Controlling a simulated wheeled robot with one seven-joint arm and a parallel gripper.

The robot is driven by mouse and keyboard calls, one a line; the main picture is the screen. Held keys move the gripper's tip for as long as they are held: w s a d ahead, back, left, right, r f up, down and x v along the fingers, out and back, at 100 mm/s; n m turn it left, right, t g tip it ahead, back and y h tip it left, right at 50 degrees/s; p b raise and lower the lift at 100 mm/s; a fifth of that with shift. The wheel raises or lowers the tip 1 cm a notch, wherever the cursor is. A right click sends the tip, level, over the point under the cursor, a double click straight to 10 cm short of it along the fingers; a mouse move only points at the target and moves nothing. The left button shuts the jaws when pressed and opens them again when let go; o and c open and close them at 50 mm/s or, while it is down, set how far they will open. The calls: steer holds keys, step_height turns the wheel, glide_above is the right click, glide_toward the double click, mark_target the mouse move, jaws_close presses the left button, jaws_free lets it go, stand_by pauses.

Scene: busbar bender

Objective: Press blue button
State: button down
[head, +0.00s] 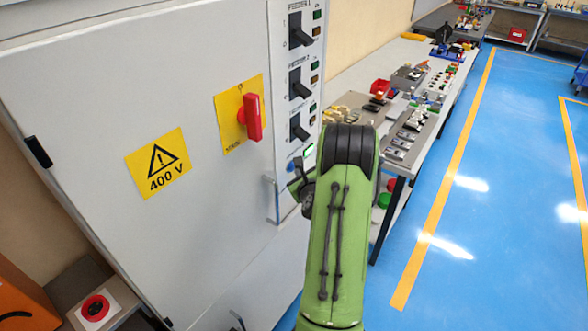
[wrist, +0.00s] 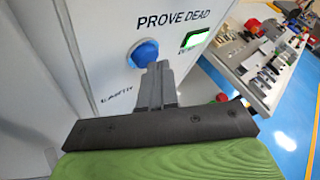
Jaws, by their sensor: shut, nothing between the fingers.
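The blue button (wrist: 143,51) is a round domed cap on the grey cabinet panel, under the words "PROVE DEAD" in the wrist view. In the head view only a small bit of blue (head: 291,167) shows beside my arm, low on the switch strip. My gripper (wrist: 158,68) is shut and empty, its fingers pointing at the panel. The fingertips appear just below and right of the button's middle, overlapping its lower edge in the picture. I cannot tell whether they touch it. In the head view my green arm hides much of the gripper.
A lit green indicator (wrist: 195,40) sits right of the button. The cabinet (head: 90,90) carries a red rotary handle (head: 253,118), a 400 V warning sign (head: 158,163), several black switches and a door handle (head: 272,203). A workbench (head: 405,135) with parts stands to the right, beside open blue floor.

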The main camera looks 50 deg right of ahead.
steer(key=s+b, duration=0.1)
steer(key=s, duration=0.1)
steer(key=s+b, duration=0.4)
steer(key=shift+d, duration=0.3)
stand_by(0.5)
